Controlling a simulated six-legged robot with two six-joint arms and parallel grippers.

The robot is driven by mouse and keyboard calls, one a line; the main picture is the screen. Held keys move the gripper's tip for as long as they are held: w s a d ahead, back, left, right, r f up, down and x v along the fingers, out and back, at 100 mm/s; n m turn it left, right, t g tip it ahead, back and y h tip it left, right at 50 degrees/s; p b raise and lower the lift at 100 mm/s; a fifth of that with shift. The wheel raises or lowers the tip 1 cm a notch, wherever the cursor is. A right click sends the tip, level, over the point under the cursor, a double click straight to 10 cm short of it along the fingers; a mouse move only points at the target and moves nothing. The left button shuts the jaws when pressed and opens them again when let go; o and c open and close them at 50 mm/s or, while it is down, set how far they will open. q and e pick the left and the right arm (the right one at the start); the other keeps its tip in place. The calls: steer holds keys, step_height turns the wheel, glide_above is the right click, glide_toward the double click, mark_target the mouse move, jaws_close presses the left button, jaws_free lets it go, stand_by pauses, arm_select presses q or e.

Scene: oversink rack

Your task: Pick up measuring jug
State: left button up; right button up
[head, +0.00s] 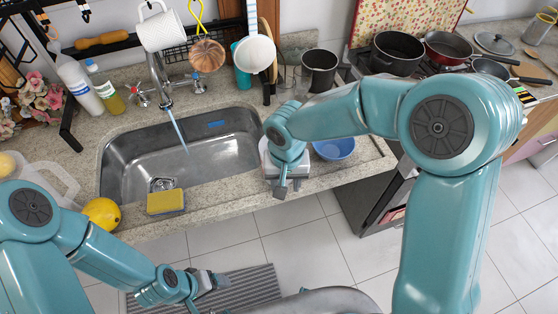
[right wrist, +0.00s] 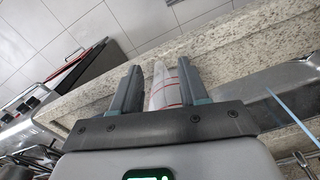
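A clear, pale vessel with an open handle, which looks like the measuring jug (head: 62,178), stands at the left end of the counter, partly cut off by my left arm. My right gripper (head: 281,187) points down at the counter's front edge, right of the sink and far from that vessel. In the right wrist view its fingers (right wrist: 162,88) are apart. A white thing with red lines (right wrist: 165,92) shows between them; I cannot tell what it is or whether it is touched. My left gripper (head: 215,281) is low over the floor mat; its finger gap is unclear.
Bottles (head: 80,88) stand at the back left. A blue bowl (head: 335,148) is right of my right gripper. Pots (head: 397,52) stand on the stove at the right.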

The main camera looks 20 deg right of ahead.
jaws_close()
steer(key=shift+r, duration=0.15)
step_height(320, 180, up, 20)
steer(key=shift+b, duration=0.35)
